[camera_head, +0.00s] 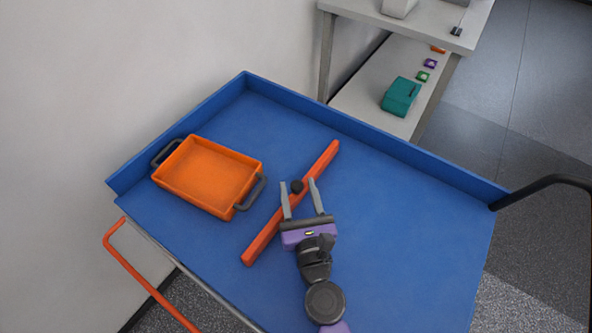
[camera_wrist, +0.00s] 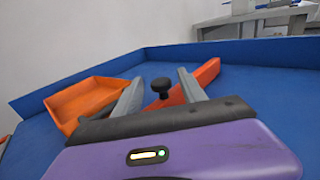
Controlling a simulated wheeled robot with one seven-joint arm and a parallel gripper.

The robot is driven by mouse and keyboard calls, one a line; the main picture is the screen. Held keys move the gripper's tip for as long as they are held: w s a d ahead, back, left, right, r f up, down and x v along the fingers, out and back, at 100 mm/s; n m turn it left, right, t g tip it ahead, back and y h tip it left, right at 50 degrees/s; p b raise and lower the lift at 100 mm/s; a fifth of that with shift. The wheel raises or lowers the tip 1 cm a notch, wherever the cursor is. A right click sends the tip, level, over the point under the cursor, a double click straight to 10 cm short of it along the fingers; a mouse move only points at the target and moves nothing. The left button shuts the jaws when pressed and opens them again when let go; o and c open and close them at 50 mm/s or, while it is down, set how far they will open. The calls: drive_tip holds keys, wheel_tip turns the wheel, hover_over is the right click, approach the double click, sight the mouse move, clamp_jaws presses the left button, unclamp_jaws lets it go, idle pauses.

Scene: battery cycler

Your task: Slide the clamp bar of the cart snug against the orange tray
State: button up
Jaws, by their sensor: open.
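The orange tray (camera_head: 207,174) with dark side handles sits at the left of the cart's blue top (camera_head: 390,215); part of it shows in the wrist view (camera_wrist: 88,101). The orange-red clamp bar (camera_head: 263,242) lies diagonally across the blue top, right of the tray, with a gap of bare blue between them. A black knob (camera_head: 297,187) stands on the bar. My gripper (camera_head: 300,184) is open, its two fingers over the bar on either side of the knob. In the wrist view the knob (camera_wrist: 161,87) stands between the fingertips; I cannot tell whether they touch it.
The blue top has a raised rim (camera_head: 400,148) at the back and left. An orange-red rail (camera_head: 150,280) is at the lower left, a black handle (camera_head: 545,184) at the right. Behind stands a grey shelf table (camera_head: 375,75) with a teal box (camera_head: 401,96). The right of the top is clear.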

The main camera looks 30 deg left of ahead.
drive_tip(key=x, duration=0.5)
drive_tip(key=shift+s, duration=0.1)
clamp_jaws()
idle(1.3)
